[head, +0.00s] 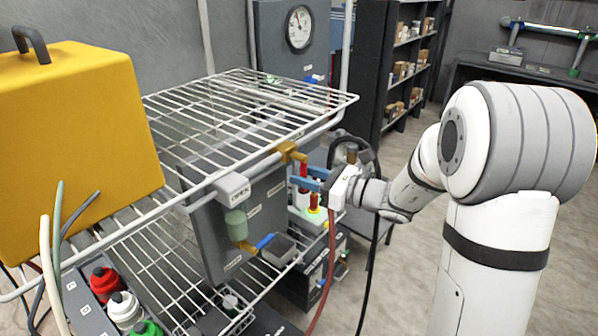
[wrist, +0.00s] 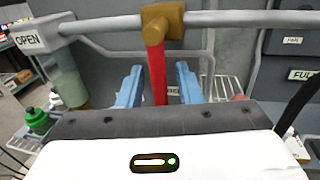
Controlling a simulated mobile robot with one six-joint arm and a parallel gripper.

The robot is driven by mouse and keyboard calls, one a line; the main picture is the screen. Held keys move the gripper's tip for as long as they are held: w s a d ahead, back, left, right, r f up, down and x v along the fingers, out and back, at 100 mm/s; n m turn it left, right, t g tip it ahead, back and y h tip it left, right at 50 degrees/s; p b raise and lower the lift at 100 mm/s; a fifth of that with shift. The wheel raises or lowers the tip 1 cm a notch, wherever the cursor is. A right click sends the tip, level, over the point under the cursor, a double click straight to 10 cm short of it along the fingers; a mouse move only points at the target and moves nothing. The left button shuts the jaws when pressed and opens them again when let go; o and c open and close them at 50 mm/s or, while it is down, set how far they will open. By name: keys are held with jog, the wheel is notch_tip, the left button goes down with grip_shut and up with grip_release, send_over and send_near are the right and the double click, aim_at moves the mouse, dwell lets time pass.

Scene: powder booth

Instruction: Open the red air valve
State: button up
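The red air valve shows in the wrist view as a red lever (wrist: 157,72) hanging down from a brass body (wrist: 163,22) on a pale horizontal pipe. The lever stands across the pipe. My gripper (wrist: 158,68) has two blue fingers, one on each side of the lever, with gaps between. It is open. In the head view my gripper (head: 302,175) is just right of and below the brass body.
A grey block marked OPEN (wrist: 27,38) sits on the pipe to the left. A wire rack (head: 245,105) carries a yellow case (head: 75,150). A red hose (head: 328,265) and a black cable hang beside my gripper. Open floor lies at the right.

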jog(key=shift+w+a, duration=0.2)
jog(key=shift+a, duration=0.2)
jog(key=shift+c, duration=0.2)
grip_shut()
